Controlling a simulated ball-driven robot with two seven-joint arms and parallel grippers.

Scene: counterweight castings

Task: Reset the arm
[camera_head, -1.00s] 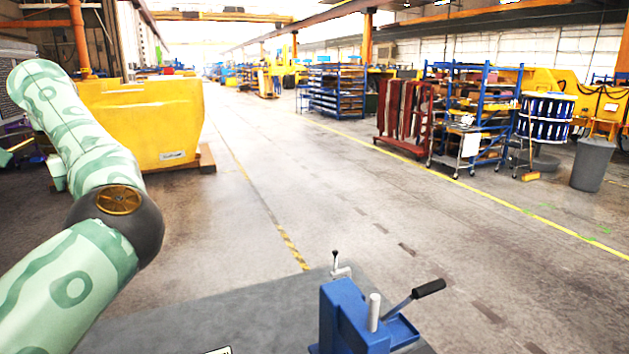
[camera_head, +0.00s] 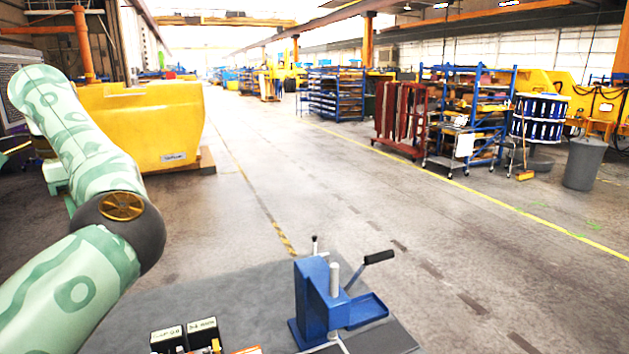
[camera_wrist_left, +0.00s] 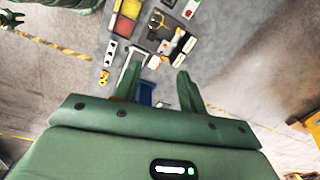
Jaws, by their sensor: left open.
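My left arm (camera_head: 85,170) rises at the left of the head view, its elbow bent and its patterned green links raised beside the table. In the left wrist view my left gripper (camera_wrist_left: 158,82) is open, with its two fingers apart and nothing between them in its grasp. It hangs above the grey table and its small items. My right gripper does not show clearly in the head view.
A blue press-like fixture (camera_head: 318,300) with a black-handled lever stands on the grey table (camera_head: 250,290). Black labelled boxes (camera_head: 185,335) sit at the table's near edge. A yellow casting (camera_head: 140,125) stands beyond my left arm. The aisle floor is open.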

